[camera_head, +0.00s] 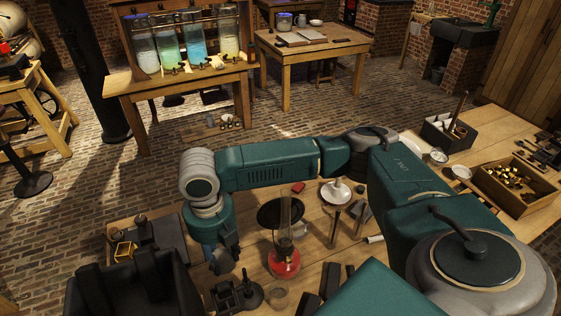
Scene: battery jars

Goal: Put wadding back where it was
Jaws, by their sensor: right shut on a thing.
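My right arm reaches across the workbench from the right. Its gripper (222,262) points down over the bench's left part, left of the oil lamp. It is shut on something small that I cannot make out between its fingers. I cannot pick out the wadding for sure in this view. Several glass battery jars (197,47) with white, green and blue liquid stand in a row on the wooden stand at the back. I do not see my left gripper.
A red oil lamp (285,260) with a tall glass chimney stands close right of my gripper. A dark round plate (281,212) and a white dish (336,193) lie behind it. Dark blocks stand at the front. A wooden box (514,186) with brass parts is far right.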

